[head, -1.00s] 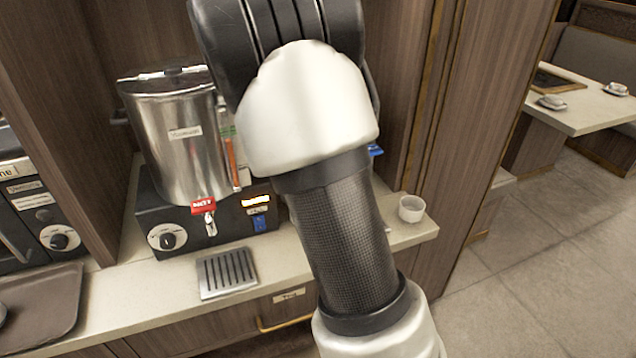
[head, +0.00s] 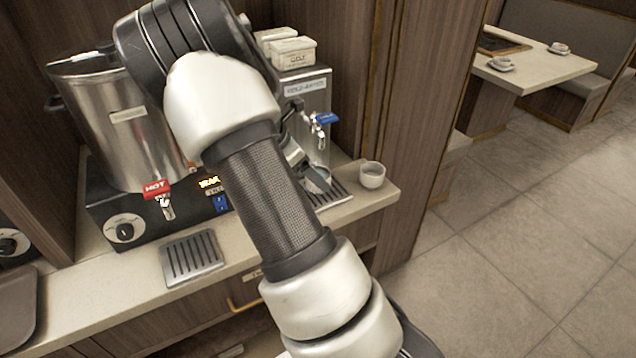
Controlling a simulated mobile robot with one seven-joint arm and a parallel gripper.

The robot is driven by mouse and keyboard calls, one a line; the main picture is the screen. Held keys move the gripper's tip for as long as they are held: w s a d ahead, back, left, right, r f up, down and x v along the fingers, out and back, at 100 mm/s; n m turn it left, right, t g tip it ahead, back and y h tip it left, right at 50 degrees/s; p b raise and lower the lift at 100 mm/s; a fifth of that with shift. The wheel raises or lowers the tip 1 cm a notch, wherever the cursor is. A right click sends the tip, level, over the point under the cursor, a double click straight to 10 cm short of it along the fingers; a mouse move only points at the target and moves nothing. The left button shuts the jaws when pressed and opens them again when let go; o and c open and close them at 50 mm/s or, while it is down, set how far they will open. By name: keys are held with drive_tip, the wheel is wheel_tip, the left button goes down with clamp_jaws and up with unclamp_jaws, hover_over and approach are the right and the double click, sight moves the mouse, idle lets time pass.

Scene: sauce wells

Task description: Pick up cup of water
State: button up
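A cup (head: 319,181) sits at the drip tray below the blue-handled tap of the cold water dispenser (head: 306,92). It is partly hidden by my arm, and its contents are too small to make out. A white cup (head: 373,175) stands upright on the counter to the right of the drip tray. The end of my arm, with my gripper (head: 300,163), is mostly hidden behind my forearm. A small part of it shows close to the cup under the tap. I cannot tell whether it touches that cup or how its fingers are set.
A steel hot water urn (head: 125,125) with a red tap stands at left, with a metal drip grate (head: 192,257) before it. White boxes (head: 292,52) sit on the dispenser. A brown tray (head: 18,305) lies at far left. The floor (head: 520,240) at right is clear.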

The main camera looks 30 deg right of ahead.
drive_tip(key=x, duration=0.4)
drive_tip(key=shift+r, duration=0.1)
drive_tip(key=c, duration=1.3)
drive_tip(key=shift+r, duration=0.1)
